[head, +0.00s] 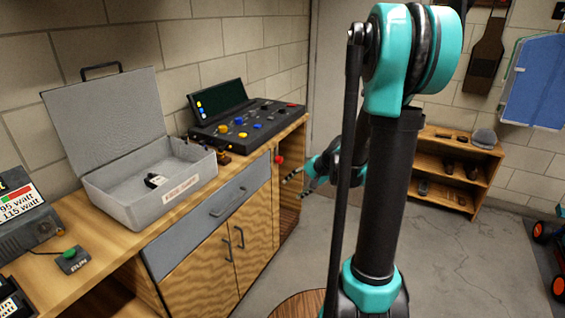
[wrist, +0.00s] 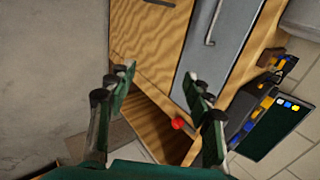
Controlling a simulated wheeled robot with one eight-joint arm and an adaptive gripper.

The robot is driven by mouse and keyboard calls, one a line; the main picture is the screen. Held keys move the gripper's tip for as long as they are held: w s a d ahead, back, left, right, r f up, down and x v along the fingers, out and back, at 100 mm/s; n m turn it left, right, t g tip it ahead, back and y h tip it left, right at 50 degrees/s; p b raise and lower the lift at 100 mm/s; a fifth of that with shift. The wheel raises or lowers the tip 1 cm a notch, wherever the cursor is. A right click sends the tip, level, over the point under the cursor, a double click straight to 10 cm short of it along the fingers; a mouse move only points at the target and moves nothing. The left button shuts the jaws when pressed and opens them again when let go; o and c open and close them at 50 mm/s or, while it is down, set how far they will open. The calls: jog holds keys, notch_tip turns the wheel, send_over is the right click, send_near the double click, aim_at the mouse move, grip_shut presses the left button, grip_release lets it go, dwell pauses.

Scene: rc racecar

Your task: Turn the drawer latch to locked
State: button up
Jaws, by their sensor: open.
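A small round red knob (head: 279,159) sits near the right end of the workbench front, right of the grey drawer (head: 190,240); it looks like the drawer latch. In the wrist view the knob (wrist: 178,124) shows between my fingers, closer to the right one. Its turn position cannot be told. The drawer looks closed and has a curved handle (head: 228,202). My gripper (head: 293,185) is open and empty, in front of the bench's right end, a little right of and below the knob. Its fingers (wrist: 160,80) are spread apart, with no contact visible.
On the bench stand an open grey case (head: 130,205), a control console (head: 245,125) and a green button box (head: 72,260). Cupboard doors (head: 205,270) lie below the drawer. A low shelf (head: 445,165) stands behind my arm. The floor between is clear.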

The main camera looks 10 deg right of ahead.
jog(key=w+d+m+t+y, duration=0.1)
jog(key=w+m+y, duration=0.15)
jog(key=w, duration=0.65)
jog(key=m+t+y, duration=0.5)
jog(key=m+y, duration=0.1)
jog(key=m, duration=0.2)
send_near(282, 160)
jog(key=x, duration=0.9)
jog(key=shift+a, duration=0.3)
jog(key=c, duration=1.2)
